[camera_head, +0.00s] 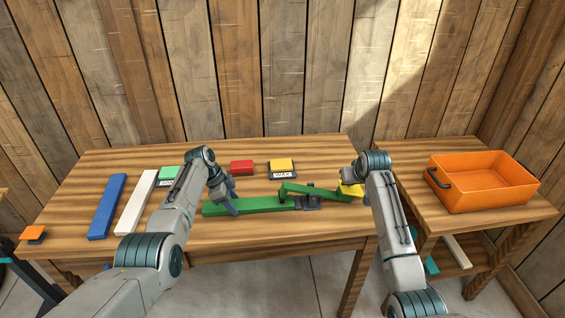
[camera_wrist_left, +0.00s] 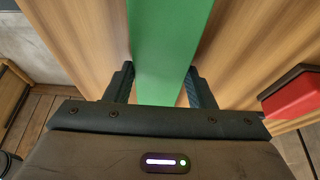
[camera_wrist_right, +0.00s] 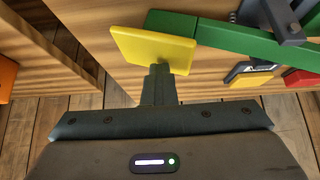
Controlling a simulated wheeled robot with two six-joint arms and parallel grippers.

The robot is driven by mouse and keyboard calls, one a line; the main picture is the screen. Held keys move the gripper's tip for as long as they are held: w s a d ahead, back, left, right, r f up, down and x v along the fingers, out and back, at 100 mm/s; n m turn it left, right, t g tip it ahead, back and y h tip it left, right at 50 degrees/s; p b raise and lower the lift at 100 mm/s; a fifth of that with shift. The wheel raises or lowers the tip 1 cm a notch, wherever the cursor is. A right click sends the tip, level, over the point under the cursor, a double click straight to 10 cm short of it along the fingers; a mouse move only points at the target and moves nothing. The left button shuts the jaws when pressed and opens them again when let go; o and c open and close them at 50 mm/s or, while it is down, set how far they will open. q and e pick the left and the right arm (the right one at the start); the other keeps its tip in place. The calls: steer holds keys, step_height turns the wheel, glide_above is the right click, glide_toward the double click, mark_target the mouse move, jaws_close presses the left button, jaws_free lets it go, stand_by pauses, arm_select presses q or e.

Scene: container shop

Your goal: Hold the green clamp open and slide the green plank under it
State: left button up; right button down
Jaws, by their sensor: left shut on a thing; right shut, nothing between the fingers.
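The green plank (camera_head: 250,205) lies on the table, its right end close to the dark clamp base (camera_head: 311,203). My left gripper (camera_head: 229,206) is shut on the plank; in the left wrist view the plank (camera_wrist_left: 168,45) runs between both fingers. The green clamp's lever (camera_head: 318,191) slants above the base, its left end over the plank's right end. A yellow pad (camera_head: 351,190) is on the lever's right end. My right gripper (camera_wrist_right: 159,76) is shut and empty, its fingertips at the yellow pad (camera_wrist_right: 150,46). I cannot tell whether the plank is under the lever's tip.
A blue plank (camera_head: 107,207) and a white plank (camera_head: 137,203) lie at the left. Green, red (camera_head: 242,167) and yellow (camera_head: 282,165) blocks stand behind. An orange crate (camera_head: 485,190) is on the right table, across a gap. An orange pad (camera_head: 34,233) is at the far left.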

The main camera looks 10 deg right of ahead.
arm_select(q)
steer(key=shift+a, duration=0.1)
arm_select(e)
steer(key=shift+a+r, duration=0.15)
steer(key=shift+r, duration=1.15)
step_height(320, 180, up, 6)
steer(key=shift+r, duration=0.2)
arm_select(q)
steer(key=o, duration=1.2)
steer(key=shift+w, duration=0.1)
steer(key=shift+c, duration=0.2)
steer(key=shift+f, duration=0.1)
